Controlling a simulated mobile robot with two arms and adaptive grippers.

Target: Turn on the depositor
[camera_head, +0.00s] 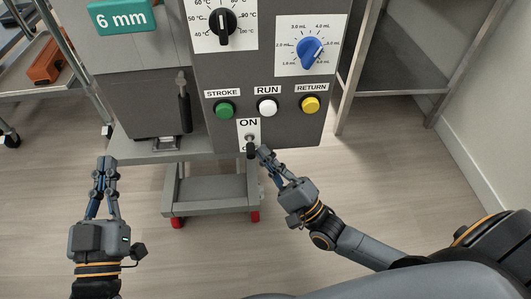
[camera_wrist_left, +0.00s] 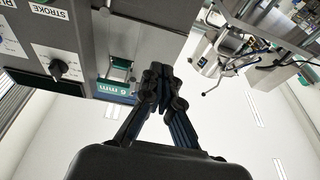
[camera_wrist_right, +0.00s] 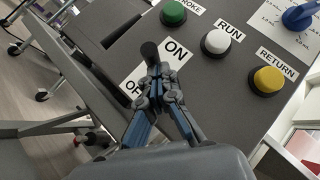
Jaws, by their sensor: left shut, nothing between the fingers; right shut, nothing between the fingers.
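The depositor (camera_head: 207,80) is a grey machine with a control panel facing me. Its power switch (camera_head: 250,149) is a black-tipped toggle on a white plate, with ON above and OFF partly hidden below. My right gripper (camera_head: 263,152) is shut and empty, with its fingertips right beside the toggle. In the right wrist view the toggle (camera_wrist_right: 150,54) shows just above the shut fingertips; I cannot tell whether they touch. My left gripper (camera_head: 106,162) is shut and empty, in front of the machine's left side. It also shows in the left wrist view (camera_wrist_left: 158,72).
Above the switch are a green STROKE button (camera_head: 224,110), a white RUN button (camera_head: 267,107) and a yellow RETURN button (camera_head: 310,104). A black knob (camera_head: 222,22) and a blue knob (camera_head: 310,52) sit higher. A metal shelf (camera_head: 405,80) stands at the right. Floor in front is clear.

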